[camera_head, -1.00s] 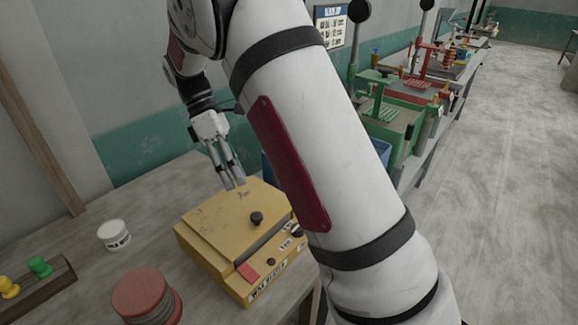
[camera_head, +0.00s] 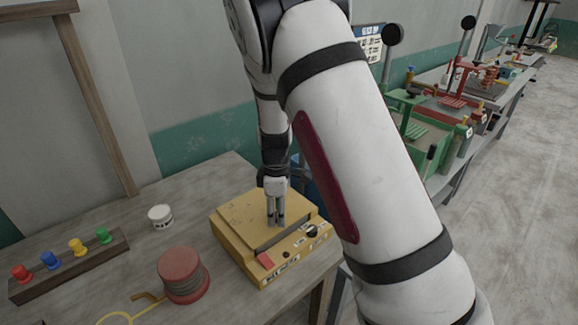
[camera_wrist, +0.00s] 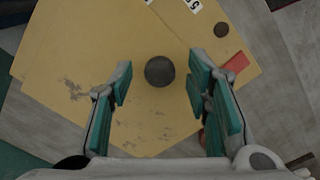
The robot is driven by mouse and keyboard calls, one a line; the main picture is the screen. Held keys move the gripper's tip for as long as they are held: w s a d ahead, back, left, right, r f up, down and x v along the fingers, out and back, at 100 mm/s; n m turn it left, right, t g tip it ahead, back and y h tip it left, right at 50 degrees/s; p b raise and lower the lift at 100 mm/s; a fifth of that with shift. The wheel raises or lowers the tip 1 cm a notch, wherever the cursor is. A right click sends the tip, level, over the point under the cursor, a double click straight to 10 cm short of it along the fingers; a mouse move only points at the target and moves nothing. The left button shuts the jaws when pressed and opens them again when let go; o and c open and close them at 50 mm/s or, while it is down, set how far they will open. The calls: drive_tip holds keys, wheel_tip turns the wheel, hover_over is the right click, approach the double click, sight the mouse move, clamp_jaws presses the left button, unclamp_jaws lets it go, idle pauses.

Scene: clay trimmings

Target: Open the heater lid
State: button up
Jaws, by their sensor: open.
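The yellow wax heater (camera_head: 285,262) sits on the wooden table, with its flat yellow lid (camera_head: 246,212) down. My gripper (camera_head: 275,224) points down at the front part of the lid. In the wrist view the lid's round dark knob (camera_wrist: 160,71) lies between the open fingers of my gripper (camera_wrist: 159,88), with a gap on each side. I cannot tell how high the fingertips are above the lid. In the head view my fingers hide the knob. A red tab (camera_head: 265,260) and a dark dial (camera_head: 312,231) are on the heater's front.
A red spool (camera_head: 183,272) and a white jar (camera_head: 160,217) stand left of the heater. A wooden rack (camera_head: 70,263) with several coloured pegs is farther left. The wall is behind the table. Green and red presses (camera_head: 428,130) stand on benches at right.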

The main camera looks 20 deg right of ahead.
wheel_tip(320, 180, up, 14)
drive_tip(key=b, duration=0.2)
drive_tip(key=s+r+m+t+b, duration=0.1)
drive_tip(key=s+r+m+b, duration=0.2)
drive_tip(key=s+b, duration=0.3)
drive_tip(key=shift+r+m+t, duration=0.3)
drive_tip(key=shift+r+m, duration=0.1)
drive_tip(key=shift+a, duration=0.15)
